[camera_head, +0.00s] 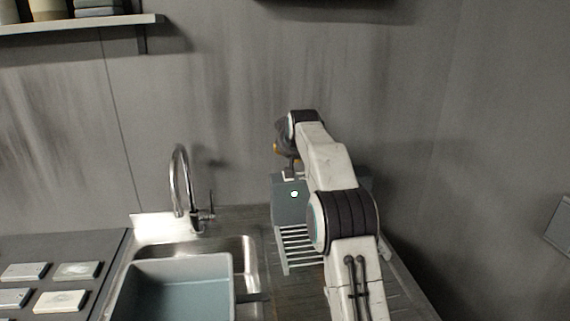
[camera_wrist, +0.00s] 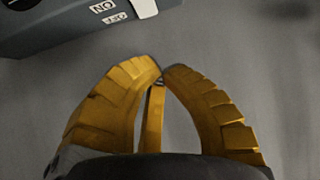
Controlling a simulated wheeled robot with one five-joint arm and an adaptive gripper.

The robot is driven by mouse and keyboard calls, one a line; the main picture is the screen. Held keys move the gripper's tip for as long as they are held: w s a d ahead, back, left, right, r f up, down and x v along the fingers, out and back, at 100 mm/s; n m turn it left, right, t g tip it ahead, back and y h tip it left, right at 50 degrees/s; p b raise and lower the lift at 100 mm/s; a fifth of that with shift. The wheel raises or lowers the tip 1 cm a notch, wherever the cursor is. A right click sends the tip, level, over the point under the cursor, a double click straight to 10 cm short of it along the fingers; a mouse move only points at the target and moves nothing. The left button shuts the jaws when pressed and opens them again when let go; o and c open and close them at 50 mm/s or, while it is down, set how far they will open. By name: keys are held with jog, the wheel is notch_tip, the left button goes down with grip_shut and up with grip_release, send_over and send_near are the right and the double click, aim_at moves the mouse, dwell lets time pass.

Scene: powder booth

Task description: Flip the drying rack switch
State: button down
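The drying rack is a grey box (camera_head: 288,213) with a lit pale-green round spot on its front and a white slatted grid (camera_head: 298,246) below. It stands right of the sink, partly hidden by my arm. In the wrist view its box (camera_wrist: 60,32) fills the upper left corner, with upside-down ON and OFF labels and a white piece, perhaps the switch (camera_wrist: 145,8), cut by the top edge. My gripper (camera_wrist: 162,72) has its yellow fingertips together, with nothing seen between them. It is apart from the box in that picture; in the head view it is mostly hidden above the box.
A metal sink with a tap (camera_head: 180,185) and a grey-blue tub (camera_head: 180,285) lies left of the rack. Several small pale blocks lie on the left counter. A shelf (camera_head: 80,24) hangs on the back wall at upper left. The wall rises close behind the rack.

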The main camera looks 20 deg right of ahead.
jog(key=p+x, duration=0.6)
jog(key=x, duration=0.1)
jog(key=shift+a+f, duration=0.1)
jog(key=shift+f, duration=0.05)
jog(key=shift+f+p, duration=0.6)
jog(key=shift+f, duration=1.1)
jog(key=shift+w, duration=0.1)
jog(key=shift+f, duration=0.15)
jog(key=shift+f+b, duration=0.15)
jog(key=shift+b, duration=0.45)
jog(key=shift+f, duration=0.15)
